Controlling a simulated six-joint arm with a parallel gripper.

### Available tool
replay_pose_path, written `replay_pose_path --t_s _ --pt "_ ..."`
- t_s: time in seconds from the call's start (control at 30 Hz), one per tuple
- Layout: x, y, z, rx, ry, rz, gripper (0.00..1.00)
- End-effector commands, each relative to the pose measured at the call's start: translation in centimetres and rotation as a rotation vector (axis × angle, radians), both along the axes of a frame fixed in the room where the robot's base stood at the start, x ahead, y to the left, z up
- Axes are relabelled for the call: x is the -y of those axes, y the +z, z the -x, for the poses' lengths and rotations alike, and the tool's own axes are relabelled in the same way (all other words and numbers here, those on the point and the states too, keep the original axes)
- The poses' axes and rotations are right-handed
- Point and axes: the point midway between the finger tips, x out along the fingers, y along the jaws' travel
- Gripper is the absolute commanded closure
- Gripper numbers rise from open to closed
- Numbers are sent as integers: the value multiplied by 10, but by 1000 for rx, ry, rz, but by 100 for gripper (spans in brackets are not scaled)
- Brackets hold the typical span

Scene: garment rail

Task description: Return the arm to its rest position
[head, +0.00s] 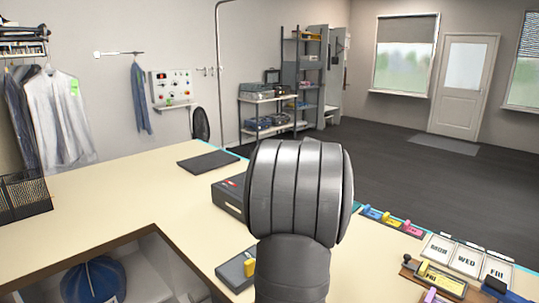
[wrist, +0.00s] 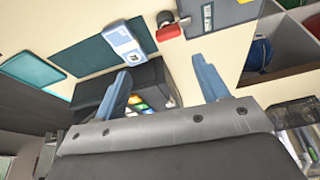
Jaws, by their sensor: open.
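My arm (head: 300,195) rises in the middle of the head view as thick, dark grey links over the counter. My gripper is not visible there. In the wrist view my gripper (wrist: 160,65) shows two blue-grey fingers spread apart, with nothing held between them. Beyond and between the fingers is a black device (wrist: 155,82) with coloured keys or labels. Whether the fingers touch it cannot be told, but they look apart from it.
The pale counter (head: 130,185) holds a dark pad (head: 208,160), a black box (head: 228,196), a grey box with a yellow part (head: 236,272), day cards (head: 466,259) and coloured tags (head: 390,219). A wire basket (head: 25,197) stands left, near hanging garments (head: 60,115). The counter's left middle is clear.

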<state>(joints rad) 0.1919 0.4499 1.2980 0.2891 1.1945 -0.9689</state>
Motion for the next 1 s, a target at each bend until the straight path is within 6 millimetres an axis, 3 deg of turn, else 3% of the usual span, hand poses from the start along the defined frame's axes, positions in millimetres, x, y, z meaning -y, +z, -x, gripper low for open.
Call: replay_pose_path --t_s 0.6,1.0 --pt "-24 -66 -16 -7 -385 39 33" --pt "-40 -97 -23 28 -576 30 33"
